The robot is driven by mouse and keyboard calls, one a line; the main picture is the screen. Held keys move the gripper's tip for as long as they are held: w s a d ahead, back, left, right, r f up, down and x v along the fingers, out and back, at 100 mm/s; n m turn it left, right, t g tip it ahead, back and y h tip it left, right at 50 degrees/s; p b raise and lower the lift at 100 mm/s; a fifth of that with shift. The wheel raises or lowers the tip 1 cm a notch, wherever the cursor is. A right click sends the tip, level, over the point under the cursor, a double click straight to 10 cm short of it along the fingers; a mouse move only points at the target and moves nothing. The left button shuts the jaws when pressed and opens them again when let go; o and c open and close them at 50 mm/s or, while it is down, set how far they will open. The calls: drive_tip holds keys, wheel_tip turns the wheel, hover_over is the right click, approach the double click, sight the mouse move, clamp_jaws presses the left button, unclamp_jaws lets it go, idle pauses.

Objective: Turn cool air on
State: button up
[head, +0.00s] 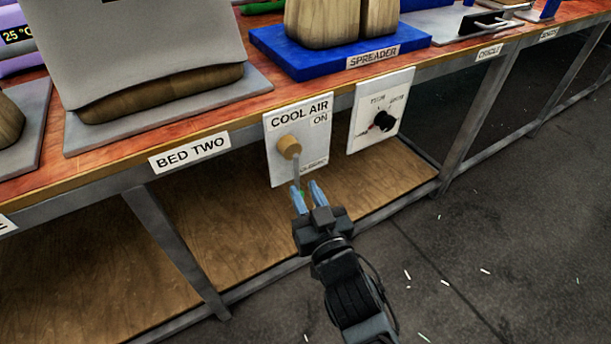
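The cool air panel (283,163) is a pale plate on the front of the bench, labelled "COOL AIR" with "ON" at its upper right. A tan round knob (289,147) sits on it, with a grey lever (296,173) hanging down from it. The lever's lower end is close to my gripper. My gripper (307,187) has two blue fingertips, with a visible gap between them, just below the panel. The lever's end appears near the left fingertip; I cannot tell whether they touch. Small lettering low on the panel is partly unreadable.
A second panel with a black dial (384,122) is to the right. Above are the wooden bench top (260,100), a grey press labelled "BED TWO" (165,45) and a blue spreader base (290,55). A wooden lower shelf (230,240) lies below. The dark floor (490,230) is open at right.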

sight(298, 178)
drive_tip(key=b+x, duration=0.1)
drive_tip(key=x, duration=0.4)
drive_tip(key=shift+w+a, duration=0.2)
drive_tip(key=shift+w, duration=0.1)
clamp_jaws()
idle(0.3)
